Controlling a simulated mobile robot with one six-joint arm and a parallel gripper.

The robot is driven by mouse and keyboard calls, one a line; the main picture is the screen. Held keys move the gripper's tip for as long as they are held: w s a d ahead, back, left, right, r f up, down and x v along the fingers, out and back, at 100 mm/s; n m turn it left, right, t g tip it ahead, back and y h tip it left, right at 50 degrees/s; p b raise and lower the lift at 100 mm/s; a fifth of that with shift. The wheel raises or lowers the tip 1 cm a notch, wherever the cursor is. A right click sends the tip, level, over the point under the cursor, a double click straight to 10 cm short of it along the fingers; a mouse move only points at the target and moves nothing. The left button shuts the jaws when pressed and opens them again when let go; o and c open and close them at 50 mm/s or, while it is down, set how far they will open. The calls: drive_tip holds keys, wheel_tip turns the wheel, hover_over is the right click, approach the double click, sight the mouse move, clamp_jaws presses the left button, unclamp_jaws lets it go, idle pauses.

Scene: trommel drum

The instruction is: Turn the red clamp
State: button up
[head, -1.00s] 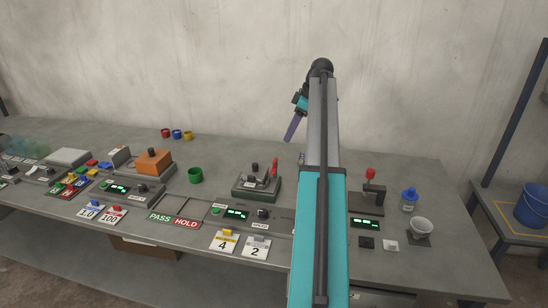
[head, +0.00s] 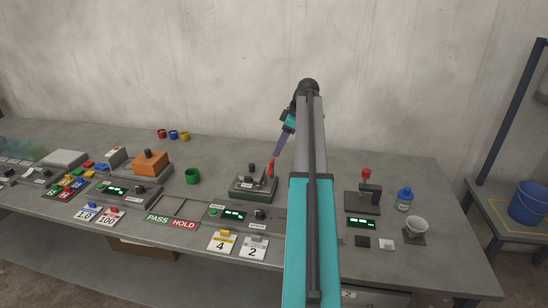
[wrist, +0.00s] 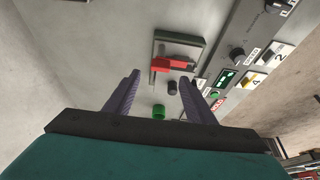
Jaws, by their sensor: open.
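The red clamp (head: 270,168) is an upright red lever on a dark green-grey fixture (head: 240,190) in the middle of the bench. In the wrist view the red clamp (wrist: 176,64) lies across the fixture, ahead of the fingers and slightly right. My gripper (head: 279,146) is above and just behind the clamp in the head view; its purple fingers point down. In the wrist view my gripper (wrist: 160,77) is open, with nothing between its fingers. It looks apart from the clamp, though the exact gap is hard to judge.
A dark knob (head: 252,168) stands beside the clamp. A green cup (head: 193,176) is to the left. A display unit (head: 234,214) is in front. A red-knobbed stand (head: 366,175) is to the right, beyond my arm. The wall (head: 210,70) rises behind the bench.

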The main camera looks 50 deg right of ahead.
sight(272, 160)
drive_tip(key=shift+p+x, duration=0.55)
drive_tip(key=shift+x, duration=2.9)
drive_tip(key=c, duration=0.9)
drive_tip(key=shift+d, duration=0.2)
drive_tip(key=shift+c, duration=0.7)
drive_tip(key=shift+a, duration=0.15)
